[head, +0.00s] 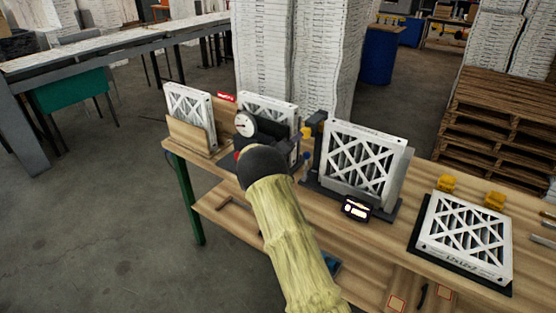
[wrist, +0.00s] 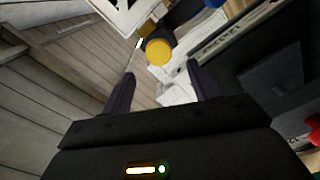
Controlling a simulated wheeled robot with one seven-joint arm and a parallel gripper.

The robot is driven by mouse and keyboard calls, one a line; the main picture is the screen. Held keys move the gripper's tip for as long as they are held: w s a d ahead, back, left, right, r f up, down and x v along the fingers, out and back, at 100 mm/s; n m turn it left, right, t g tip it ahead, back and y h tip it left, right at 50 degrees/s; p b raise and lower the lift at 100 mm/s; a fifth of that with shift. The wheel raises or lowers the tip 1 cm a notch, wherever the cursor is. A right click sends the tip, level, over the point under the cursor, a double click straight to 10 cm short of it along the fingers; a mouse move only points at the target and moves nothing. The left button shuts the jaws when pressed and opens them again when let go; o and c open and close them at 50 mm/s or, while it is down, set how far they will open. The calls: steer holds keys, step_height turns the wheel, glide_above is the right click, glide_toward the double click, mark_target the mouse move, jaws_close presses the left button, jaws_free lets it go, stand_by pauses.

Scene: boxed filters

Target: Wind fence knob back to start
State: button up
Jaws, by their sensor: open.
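In the wrist view a round yellow knob (wrist: 159,51) shows just beyond the fingertips, roughly centred between them. My gripper (wrist: 161,80) is open, with two dark fingers spread and nothing seen between them. A gap appears to remain between knob and fingers; contact is not visible.
More filters stand in a wooden holder (head: 188,136) and lie on a black plate (head: 418,243) at right. A small display (head: 356,208) fronts the fixture.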

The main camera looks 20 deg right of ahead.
steer(key=b+v, duration=0.2)
steer(key=v, duration=0.6)
steer(key=shift+s+a, duration=0.25)
steer(key=shift+a, duration=0.05)
